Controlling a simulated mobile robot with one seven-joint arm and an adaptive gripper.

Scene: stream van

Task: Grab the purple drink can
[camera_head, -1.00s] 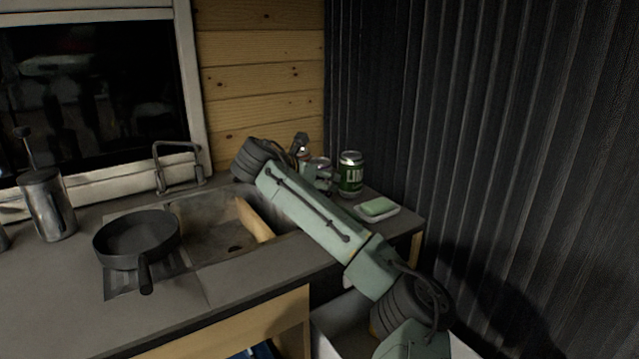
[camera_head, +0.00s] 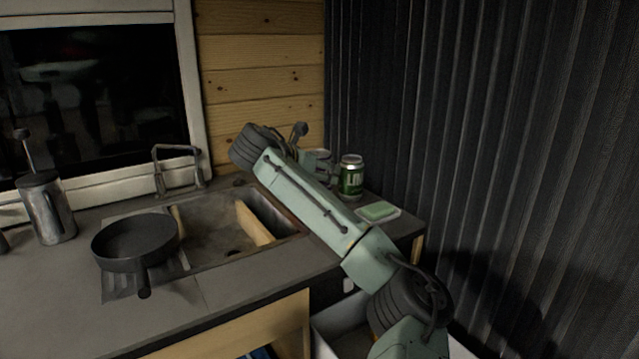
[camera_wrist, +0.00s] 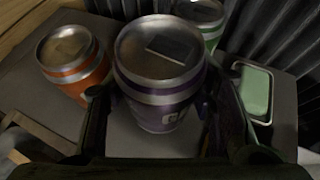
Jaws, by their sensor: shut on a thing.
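The purple drink can (camera_wrist: 160,112) stands upright in the middle of the wrist view, with a silver rim and a pull tab on its lid. My gripper (camera_wrist: 162,120) has one finger on each side of it and is shut on it. Part of the can's lower body is hidden by the gripper. In the head view my arm hides most of the gripper and the can.
An orange can (camera_wrist: 75,62) stands close on the left, and a green can (camera_head: 351,178) stands behind to the right. A soap dish with green soap (camera_head: 378,212) lies near the counter's edge. A sink (camera_head: 225,235) and a pan (camera_head: 135,240) are to the left.

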